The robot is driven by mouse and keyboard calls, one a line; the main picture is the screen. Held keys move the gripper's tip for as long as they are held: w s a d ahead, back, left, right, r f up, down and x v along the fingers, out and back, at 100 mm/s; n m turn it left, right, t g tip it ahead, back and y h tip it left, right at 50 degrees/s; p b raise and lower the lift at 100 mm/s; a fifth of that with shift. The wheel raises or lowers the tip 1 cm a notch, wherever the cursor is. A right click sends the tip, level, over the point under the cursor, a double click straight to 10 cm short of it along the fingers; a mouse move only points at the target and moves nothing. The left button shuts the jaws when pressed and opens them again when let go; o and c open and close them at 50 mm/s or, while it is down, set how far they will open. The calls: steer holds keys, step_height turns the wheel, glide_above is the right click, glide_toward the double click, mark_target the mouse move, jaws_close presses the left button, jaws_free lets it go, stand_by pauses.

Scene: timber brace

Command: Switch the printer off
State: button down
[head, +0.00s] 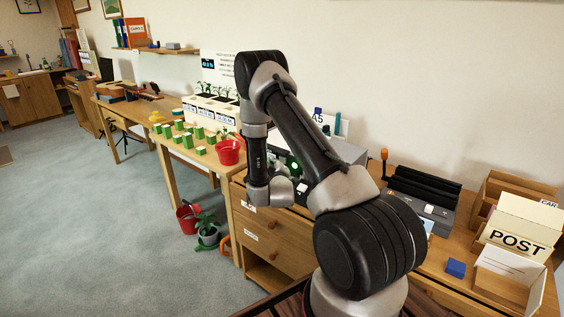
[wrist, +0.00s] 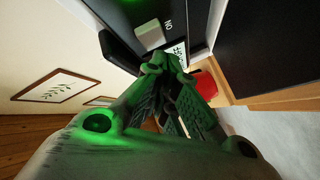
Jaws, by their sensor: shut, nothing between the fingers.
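The printer (head: 345,151) stands on the wooden cabinet against the wall, partly hidden behind my arm. A green light (head: 294,166) glows on its front. In the wrist view its dark front panel (wrist: 190,12) shows a pale switch (wrist: 150,36) beside the letters "ON". My gripper (wrist: 166,66) is shut and empty, lit green, with its fingertips just below the switch in the picture. I cannot tell whether they touch the panel. In the head view the fingers are hidden or too small to make out.
A red pot (head: 228,152) stands left of the printer, near several green blocks (head: 187,140). To the right are a dark-topped grey machine (head: 425,195), a blue block (head: 455,268) and a POST box (head: 512,240). Open floor (head: 90,220) lies at left.

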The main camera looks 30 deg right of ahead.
steer(key=shift+d, duration=0.1)
steer(key=shift+w+d, duration=0.15)
steer(key=shift+d, duration=0.15)
steer(key=shift+w+d, duration=0.15)
steer(key=shift+d, duration=0.2)
stand_by(0.8)
steer(key=shift+a, duration=0.15)
steer(key=shift+s+a, duration=0.3)
steer(key=shift+a, duration=0.3)
steer(key=shift+s+a, duration=0.3)
steer(key=shift+a, duration=0.5)
steer(key=shift+s+a, duration=0.25)
steer(key=shift+a, duration=0.5)
steer(key=shift+s+a, duration=0.3)
steer(key=shift+a, duration=0.5)
